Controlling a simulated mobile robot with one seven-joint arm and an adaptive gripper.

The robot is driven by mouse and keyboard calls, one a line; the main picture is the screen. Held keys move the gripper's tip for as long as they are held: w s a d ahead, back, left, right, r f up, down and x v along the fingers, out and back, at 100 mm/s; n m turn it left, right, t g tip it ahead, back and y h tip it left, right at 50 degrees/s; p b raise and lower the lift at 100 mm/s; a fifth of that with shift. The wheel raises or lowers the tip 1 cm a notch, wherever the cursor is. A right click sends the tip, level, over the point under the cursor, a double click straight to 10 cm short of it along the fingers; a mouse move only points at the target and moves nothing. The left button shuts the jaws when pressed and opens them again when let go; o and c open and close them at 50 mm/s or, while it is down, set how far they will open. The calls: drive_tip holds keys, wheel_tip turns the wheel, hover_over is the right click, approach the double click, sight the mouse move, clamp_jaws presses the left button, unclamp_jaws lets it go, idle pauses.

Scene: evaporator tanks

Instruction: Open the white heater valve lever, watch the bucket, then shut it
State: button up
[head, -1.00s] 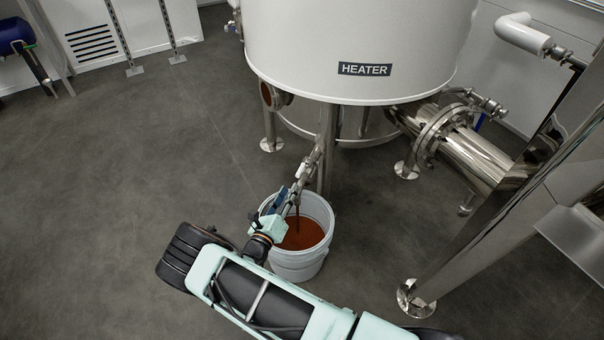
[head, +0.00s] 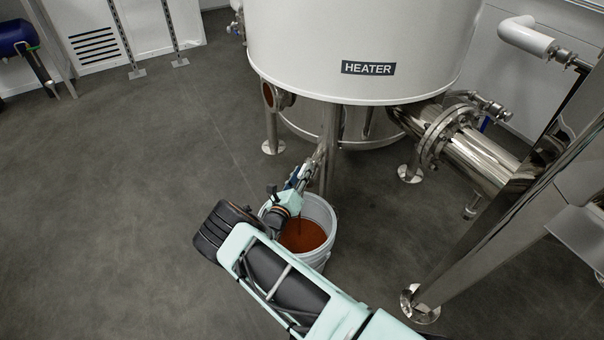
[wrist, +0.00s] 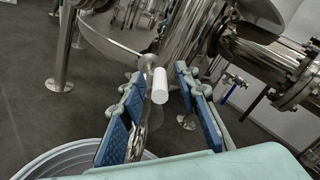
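The white heater valve lever (wrist: 159,87) shows in the wrist view as a short white cylinder between my gripper's fingers. My gripper (wrist: 160,76) is open, with gaps between its blue pads and the lever. In the head view my gripper (head: 299,178) is at the valve pipe (head: 319,158) under the heater tank (head: 350,45), and my wrist hides the lever. The white bucket (head: 325,213) stands below with brown liquid (head: 303,236) in it. A thin dark stream seems to run down into it, partly hidden by my wrist.
A steel tank leg stands behind the bucket. A flanged steel pipe (head: 465,148) runs to the right of the heater. A slanting steel post (head: 480,235) with a round foot stands at the right. The floor to the left is clear.

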drive_tip(key=shift+c, duration=0.6)
clamp_jaws()
